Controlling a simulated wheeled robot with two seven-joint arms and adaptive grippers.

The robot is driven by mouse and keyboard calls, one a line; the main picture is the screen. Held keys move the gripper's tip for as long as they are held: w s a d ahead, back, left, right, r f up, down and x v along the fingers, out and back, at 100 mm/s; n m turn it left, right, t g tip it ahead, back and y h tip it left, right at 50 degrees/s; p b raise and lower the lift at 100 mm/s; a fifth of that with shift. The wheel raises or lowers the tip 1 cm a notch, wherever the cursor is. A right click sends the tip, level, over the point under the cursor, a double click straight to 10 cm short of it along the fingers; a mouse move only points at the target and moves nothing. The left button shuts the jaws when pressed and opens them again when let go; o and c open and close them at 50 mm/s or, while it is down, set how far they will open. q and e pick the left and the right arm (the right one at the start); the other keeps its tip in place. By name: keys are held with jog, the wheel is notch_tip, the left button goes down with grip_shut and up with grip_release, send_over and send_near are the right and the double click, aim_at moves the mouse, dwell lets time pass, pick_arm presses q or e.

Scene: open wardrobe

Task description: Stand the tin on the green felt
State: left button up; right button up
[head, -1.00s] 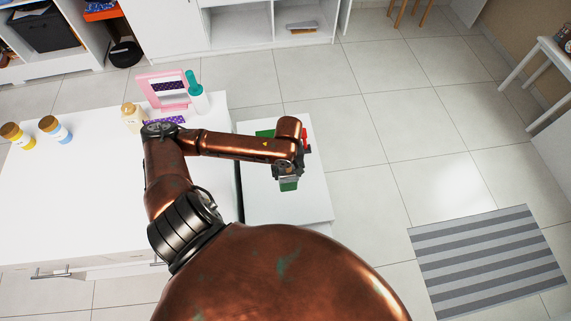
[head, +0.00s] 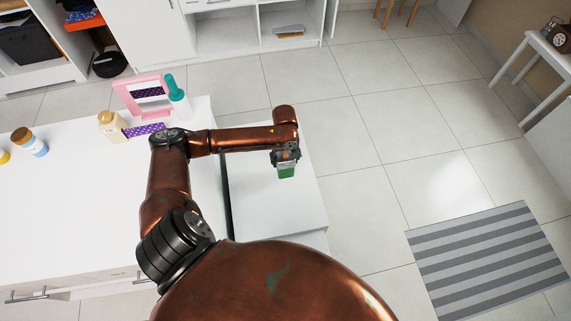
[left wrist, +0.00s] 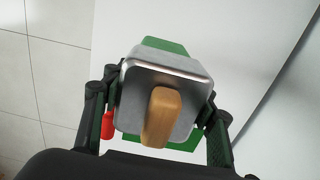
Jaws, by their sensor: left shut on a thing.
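In the left wrist view the tin's grey metal lid (left wrist: 136,85) and wooden knob (left wrist: 161,117) face the camera, between the two fingers of my left gripper (left wrist: 160,110). The green felt (left wrist: 190,144) shows partly past the lid's lower edge in that view. I cannot tell how high the tin is above the surface. My right gripper is not in view.
A red object (left wrist: 107,125) lies near the left finger in the wrist view. The small white table (head: 270,215) is clear in front. On the white counter stand a teal-capped bottle (head: 178,98), a pink frame (head: 143,95), a beige bottle (head: 112,127) and jars (head: 30,142).

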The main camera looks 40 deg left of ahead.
pick_arm(q)
notch_tip(320, 180, down, 3)
jog(key=shift+s+r+b, duration=0.1)
jog(key=shift+b, duration=0.2)
jog(key=shift+r, duration=0.1)
jog(key=o, duration=1.6)
jog(key=shift+c, duration=0.2)
